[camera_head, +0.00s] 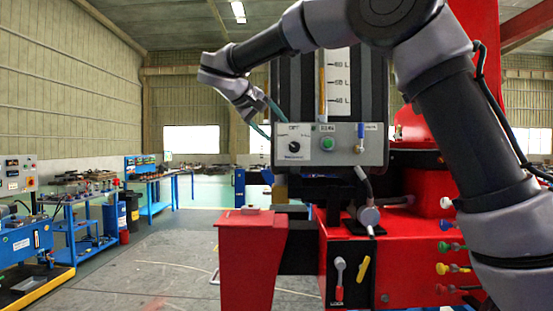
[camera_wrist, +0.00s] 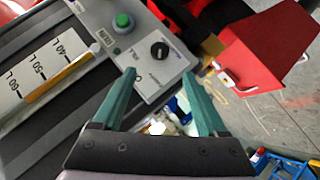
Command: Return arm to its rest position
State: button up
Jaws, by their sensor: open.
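My arm reaches up across the head view from the lower right, over the top of a grey tank, and bends down at the upper left. My gripper (camera_head: 268,118) is at its end, left of the tank's control panel (camera_head: 343,155). In the wrist view my gripper (camera_wrist: 159,74) shows two teal fingers, apart, with nothing held between them. The panel's black knob (camera_wrist: 159,50) lies just beyond the fingertips in that view; I cannot tell the exact gap. The knob also shows in the head view (camera_head: 294,147).
Beside the knob are a green button (camera_head: 327,143) and a blue-handled valve (camera_head: 360,132). Above is a level gauge (camera_head: 338,80) with a yellow tube. Workbenches (camera_head: 150,170) line the left; floor between is open.

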jog(key=shift+d, duration=0.1)
jog(key=s+d+f+m+g+y, duration=0.1)
jog(key=s+d+f+g, duration=0.15)
jog(key=d, duration=0.75)
jog(key=s+d+f+m+g+y, duration=0.1)
jog(key=s+d+f+g+y, duration=0.15)
jog(key=d, duration=0.65)
jog(key=s+d+f+m+t+y, duration=0.1)
jog(key=s+d+f+m+y, duration=0.1)
jog(key=s, duration=0.8)
jog(key=s+d+f+m+t+y, duration=0.1)
jog(key=s+d+f+m+y, duration=0.2)
jog(key=s+d+f, duration=0.4)
jog(key=s+f+m, duration=0.1)
jog(key=s, duration=0.2)
jog(key=shift+d+f, duration=0.2)
